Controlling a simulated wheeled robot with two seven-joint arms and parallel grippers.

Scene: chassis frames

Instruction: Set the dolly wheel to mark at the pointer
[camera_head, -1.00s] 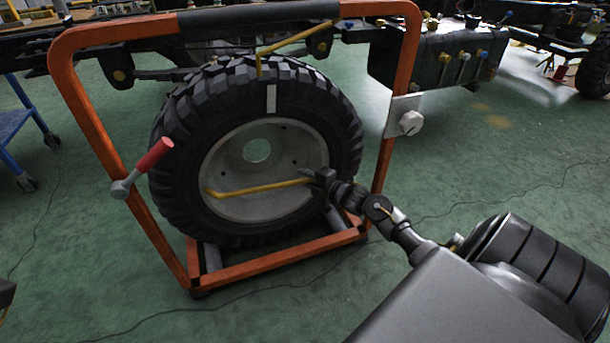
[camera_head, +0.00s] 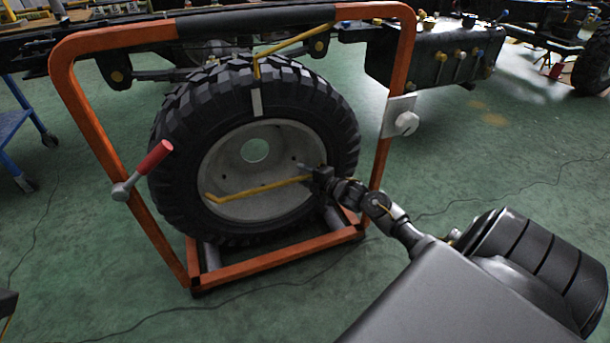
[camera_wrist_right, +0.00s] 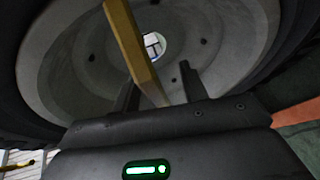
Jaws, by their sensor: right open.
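The wheel's black tyre (camera_head: 178,150) stands upright in the orange dolly frame (camera_head: 90,135). A pale mark (camera_head: 257,103) on the tyre's upper face is just below the tip of the bent yellow pointer (camera_head: 256,70), roughly in line with it. A yellow bar (camera_head: 255,188) crosses the grey rim (camera_head: 285,140), tilted with its right end higher. It also shows in the right wrist view (camera_wrist_right: 136,50). My right gripper (camera_head: 318,176) is open at the bar's right end, with the bar between its fingers (camera_wrist_right: 160,85); contact is unclear. My left gripper is out of view.
A red-handled lever (camera_head: 150,162) is on the frame's left post, and a white knob on a plate (camera_head: 407,123) is on the right post. A chassis with a dark tank (camera_head: 430,65) stands behind. Green floor is clear around the dolly, with thin cables on it.

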